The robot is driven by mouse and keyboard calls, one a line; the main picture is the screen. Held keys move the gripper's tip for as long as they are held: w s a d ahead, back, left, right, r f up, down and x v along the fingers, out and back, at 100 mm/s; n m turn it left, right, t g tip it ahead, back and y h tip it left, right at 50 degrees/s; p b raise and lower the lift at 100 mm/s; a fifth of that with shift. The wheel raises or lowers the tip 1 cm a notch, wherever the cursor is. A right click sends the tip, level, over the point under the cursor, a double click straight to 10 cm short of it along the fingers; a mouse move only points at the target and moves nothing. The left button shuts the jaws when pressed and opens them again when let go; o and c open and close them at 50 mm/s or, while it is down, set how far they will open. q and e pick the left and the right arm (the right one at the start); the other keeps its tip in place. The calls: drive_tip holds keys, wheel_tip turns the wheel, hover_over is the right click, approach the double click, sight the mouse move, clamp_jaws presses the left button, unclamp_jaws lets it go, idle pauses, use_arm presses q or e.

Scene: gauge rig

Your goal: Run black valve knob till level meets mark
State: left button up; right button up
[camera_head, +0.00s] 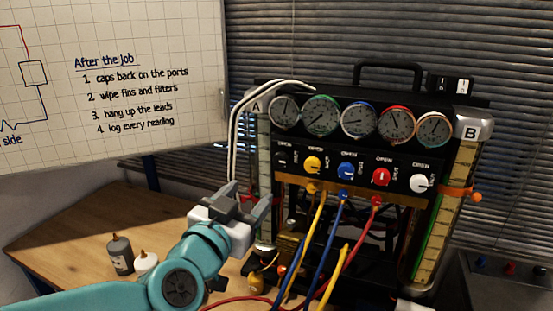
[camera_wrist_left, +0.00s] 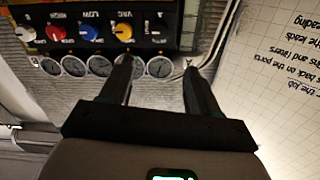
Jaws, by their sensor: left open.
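The gauge rig's valve row holds a black knob (camera_head: 284,159) at its left end, partly lost against the dark panel. In the left wrist view, which shows the rig upside down, the black knob (camera_wrist_left: 157,31) is at the right end of the row. The right sight tube (camera_head: 431,230), by label B, shows green along its side and an orange mark clamp (camera_head: 456,191); the exact level is unclear. The left tube (camera_head: 264,165) is by label A. My left gripper (camera_head: 248,202) is open and empty, below and left of the black knob, apart from it.
Yellow, blue, red and white knobs (camera_head: 419,183) continue the row under several gauges (camera_head: 358,118). Coloured hoses (camera_head: 331,245) hang in front. Two small bottles (camera_head: 120,254) stand on the wooden bench (camera_head: 75,236). A whiteboard (camera_head: 150,60) is at upper left.

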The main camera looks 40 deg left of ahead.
sight(279, 162)
use_arm(q)
drive_tip(key=p+x, duration=0.1)
drive_tip(key=x, duration=1.4)
drive_tip(key=shift+w+f, duration=0.1)
drive_tip(key=shift+w, duration=0.15)
drive_tip(key=shift+d, duration=0.1)
